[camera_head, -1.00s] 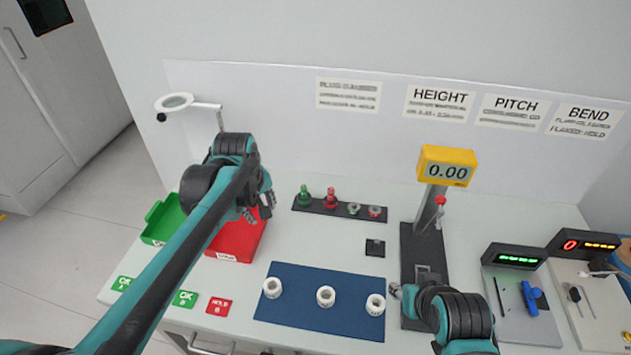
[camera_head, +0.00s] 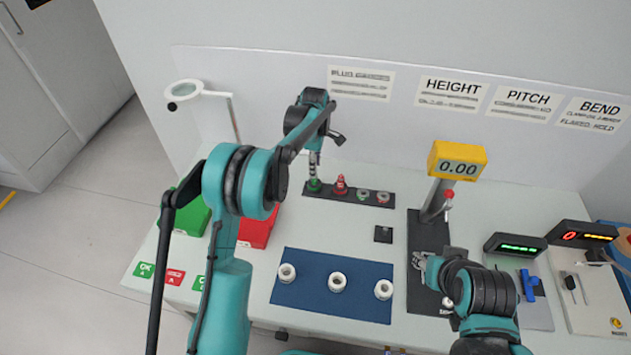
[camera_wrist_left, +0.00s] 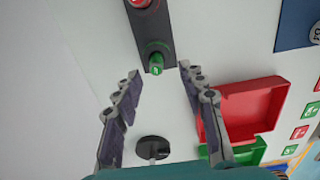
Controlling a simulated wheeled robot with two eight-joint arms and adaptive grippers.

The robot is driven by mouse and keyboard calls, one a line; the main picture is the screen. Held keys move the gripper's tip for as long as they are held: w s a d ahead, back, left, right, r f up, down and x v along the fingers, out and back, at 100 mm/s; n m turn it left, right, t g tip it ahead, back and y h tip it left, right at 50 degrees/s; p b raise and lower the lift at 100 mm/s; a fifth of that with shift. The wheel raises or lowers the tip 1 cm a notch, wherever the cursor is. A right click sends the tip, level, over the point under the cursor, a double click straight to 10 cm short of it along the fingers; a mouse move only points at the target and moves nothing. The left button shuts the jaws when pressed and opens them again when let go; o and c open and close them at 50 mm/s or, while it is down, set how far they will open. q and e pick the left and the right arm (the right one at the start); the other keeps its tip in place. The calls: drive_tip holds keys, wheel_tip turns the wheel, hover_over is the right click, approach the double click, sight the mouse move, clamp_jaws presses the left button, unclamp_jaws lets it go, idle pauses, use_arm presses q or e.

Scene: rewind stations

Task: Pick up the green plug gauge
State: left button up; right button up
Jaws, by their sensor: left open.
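The green plug gauge (camera_head: 314,186) stands at the left end of a dark rack (camera_head: 352,193) at the back of the bench. In the left wrist view the gauge (camera_wrist_left: 156,62) shows between and just beyond my spread fingertips. My left gripper (camera_head: 315,158) is open and empty, pointing down over the gauge and partly hiding it. In the wrist view its fingertips (camera_wrist_left: 159,71) stand on either side, with no clear contact. My right gripper (camera_head: 424,264) is by the height gauge's base; its finger opening is too small to tell.
A red plug gauge (camera_head: 340,185) stands close beside the green one, with two small rings further right. A red bin (camera_head: 257,228) and a green bin (camera_head: 190,217) lie left. White rings sit on a blue mat (camera_head: 330,302). The height gauge (camera_head: 457,160) stands right.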

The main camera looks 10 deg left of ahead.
sight(314, 181)
use_arm(q)
drive_tip(key=f, duration=0.1)
drive_tip(key=f+b, duration=0.1)
drive_tip(key=f, duration=0.3)
drive_tip(key=shift+w+a, duration=0.15)
drive_tip(key=shift+w, duration=0.2)
drive_tip(key=shift+r, duration=0.1)
drive_tip(key=shift+c, duration=0.4)
clamp_jaws()
drive_tip(key=shift+r, duration=0.1)
